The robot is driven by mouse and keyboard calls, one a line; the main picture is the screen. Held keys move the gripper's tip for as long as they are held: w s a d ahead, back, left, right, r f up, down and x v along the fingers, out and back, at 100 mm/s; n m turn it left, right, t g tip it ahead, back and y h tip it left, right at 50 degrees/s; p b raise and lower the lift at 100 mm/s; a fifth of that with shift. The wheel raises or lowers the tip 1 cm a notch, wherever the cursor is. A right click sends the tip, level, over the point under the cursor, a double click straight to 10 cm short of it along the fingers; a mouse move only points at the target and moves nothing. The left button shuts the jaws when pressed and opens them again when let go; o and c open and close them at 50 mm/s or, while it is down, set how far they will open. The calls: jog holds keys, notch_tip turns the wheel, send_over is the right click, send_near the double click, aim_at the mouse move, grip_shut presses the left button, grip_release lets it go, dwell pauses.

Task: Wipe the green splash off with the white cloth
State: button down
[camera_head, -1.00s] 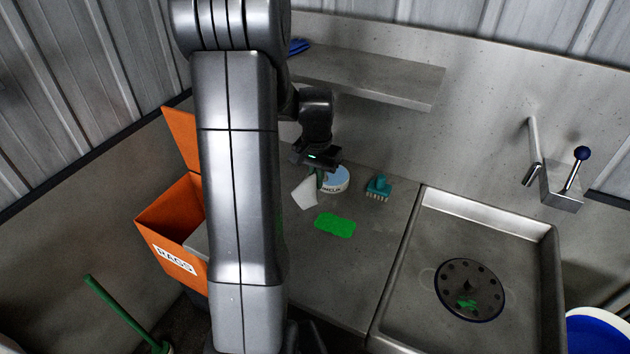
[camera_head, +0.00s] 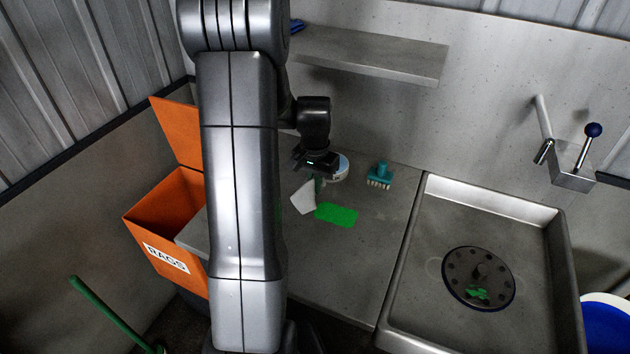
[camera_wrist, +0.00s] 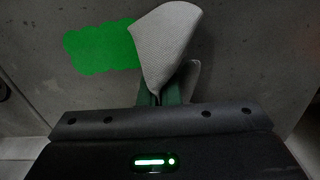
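The green splash (camera_head: 336,215) is a flat bright patch on the grey worktop, left of the sink. It also shows in the wrist view (camera_wrist: 101,49), whole in outline up to the cloth. The white cloth (camera_head: 303,197) hangs from my gripper (camera_head: 317,184), just left of the splash in the head view. In the wrist view, the cloth (camera_wrist: 165,42) is bunched between the green fingertips (camera_wrist: 161,95), which are shut on it. Its edge overlaps the splash's edge in that picture; I cannot tell whether it touches the worktop.
An orange rags bin (camera_head: 166,240) stands open at the left. A round white-and-blue tin (camera_head: 342,167) is partly hidden behind my gripper. A teal brush (camera_head: 380,175) stands near the sink (camera_head: 425,260). A shelf (camera_head: 375,55) overhangs the back. Some green also lies on the sink's drain (camera_head: 477,292).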

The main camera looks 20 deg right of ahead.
aim_at(315, 202)
jog(key=shift+f, duration=0.7)
jog(key=shift+r, duration=0.1)
jog(key=c, duration=0.6)
grip_release()
jog(key=shift+f+b, duration=1)
jog(key=shift+f, duration=0.3)
jog(key=shift+r, duration=0.1)
grip_shut()
